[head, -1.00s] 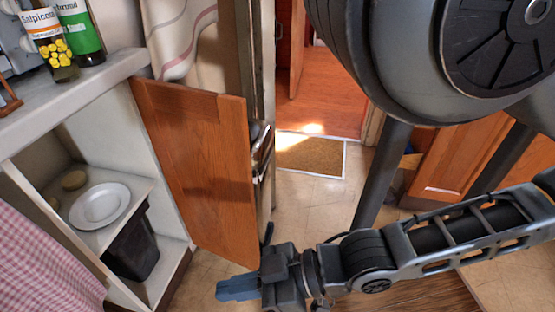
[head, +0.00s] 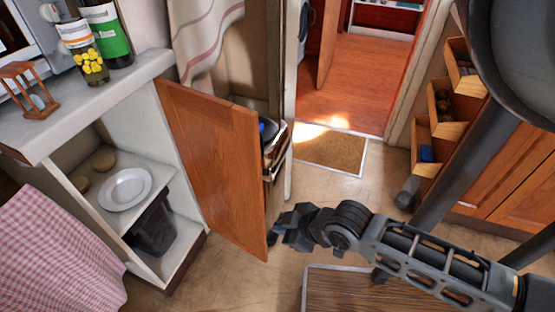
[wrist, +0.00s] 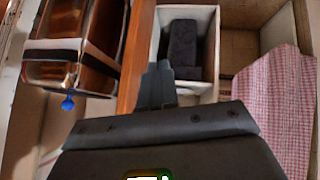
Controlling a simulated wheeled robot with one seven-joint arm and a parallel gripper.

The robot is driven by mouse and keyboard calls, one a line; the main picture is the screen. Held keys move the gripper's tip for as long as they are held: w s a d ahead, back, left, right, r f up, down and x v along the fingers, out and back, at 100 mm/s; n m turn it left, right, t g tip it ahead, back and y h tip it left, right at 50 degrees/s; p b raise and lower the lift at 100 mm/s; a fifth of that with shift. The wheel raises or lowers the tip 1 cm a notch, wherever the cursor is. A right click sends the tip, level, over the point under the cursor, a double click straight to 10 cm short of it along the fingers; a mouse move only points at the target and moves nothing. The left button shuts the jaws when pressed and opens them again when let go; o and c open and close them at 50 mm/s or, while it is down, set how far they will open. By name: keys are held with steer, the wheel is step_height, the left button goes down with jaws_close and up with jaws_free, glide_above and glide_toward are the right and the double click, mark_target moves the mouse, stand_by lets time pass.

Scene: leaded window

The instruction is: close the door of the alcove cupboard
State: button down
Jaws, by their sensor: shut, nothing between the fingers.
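The alcove cupboard (head: 152,88) has its orange wooden door (head: 212,160) standing wide open. The door's edge (wrist: 138,50) also shows upright in the wrist view, with the open cupboard to its right. My gripper (head: 275,238) is at the door's free edge, near its lower corner; the fingertips are partly hidden by the door in the head view. In the wrist view my gripper's fingers (wrist: 156,85) are together and empty, close beside the door's edge. I cannot tell whether they touch it.
Inside the cupboard are a white plate (head: 125,189) and a dark bin (head: 155,228). A checked cloth (head: 55,245) hangs at left. Bottles (head: 108,35) stand on the counter above. Open drawers (head: 440,120) are at right. Floor near the doormat (head: 330,150) is clear.

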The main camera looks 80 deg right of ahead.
steer(key=s+d+r+m+g+y+p, duration=0.1)
steer(key=d+r+m+g+y+p, duration=0.15)
steer(key=d+p, duration=0.7)
steer(key=s+d+r+t+y+p, duration=0.15)
steer(key=d+r+y, duration=0.35)
steer(key=d+r, duration=0.6)
steer(key=w+a+f+p, duration=0.1)
steer(key=w+a+f, duration=0.6)
steer(key=shift+w+a+n+p, duration=0.25)
steer(key=shift+a+n+p, duration=0.1)
steer(key=shift+a+p, duration=0.05)
steer(key=shift+a+f, duration=0.1)
